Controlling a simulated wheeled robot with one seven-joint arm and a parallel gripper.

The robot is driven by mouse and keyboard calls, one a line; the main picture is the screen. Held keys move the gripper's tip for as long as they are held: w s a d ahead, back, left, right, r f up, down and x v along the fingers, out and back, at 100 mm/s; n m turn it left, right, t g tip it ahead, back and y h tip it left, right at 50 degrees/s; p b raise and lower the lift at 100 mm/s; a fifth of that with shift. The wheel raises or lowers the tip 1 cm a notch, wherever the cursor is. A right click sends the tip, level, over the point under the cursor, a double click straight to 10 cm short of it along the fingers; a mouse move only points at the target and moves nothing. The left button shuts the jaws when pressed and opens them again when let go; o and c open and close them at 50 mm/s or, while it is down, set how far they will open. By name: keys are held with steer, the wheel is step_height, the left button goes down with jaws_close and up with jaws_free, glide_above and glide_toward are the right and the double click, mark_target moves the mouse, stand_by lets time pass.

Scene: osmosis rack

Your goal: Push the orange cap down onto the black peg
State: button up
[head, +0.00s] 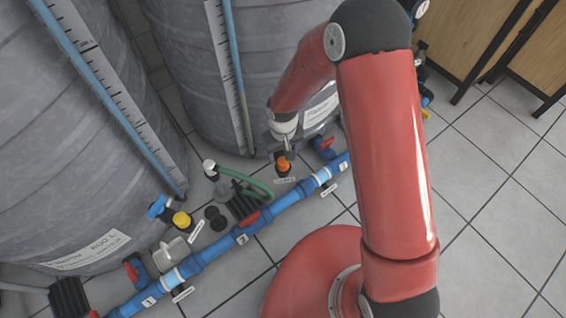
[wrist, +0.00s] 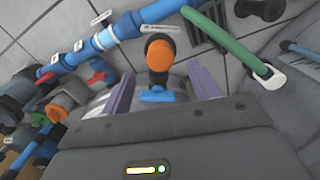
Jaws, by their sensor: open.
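The orange cap (head: 284,163) stands near the blue pipe in the head view, with dark material under it. In the wrist view the orange cap (wrist: 160,54) shows just beyond the finger tips, roughly centred between them. The black peg (wrist: 157,37) shows as a dark part at the cap's far side; how far the cap sits on it cannot be told. My gripper (wrist: 160,75) has its two purple fingers apart with nothing held between them. In the head view my gripper (head: 289,153) is right at the cap, partly covering it; contact cannot be told.
The blue pipe (head: 218,250) with red-handled valves runs diagonally past the cap. A green hose (head: 258,186) and a black ribbed part (head: 242,206) lie to its left. A large grey tank (head: 195,60) stands close behind. Tiled floor (head: 490,190) is clear at right.

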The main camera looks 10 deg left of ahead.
mark_target(283, 161)
step_height(283, 161, down, 5)
steer(key=shift+s+r, duration=0.1)
steer(key=shift+s, duration=0.05)
steer(key=c, duration=1)
step_height(283, 161, up, 20)
steer(key=shift+p, duration=0.75)
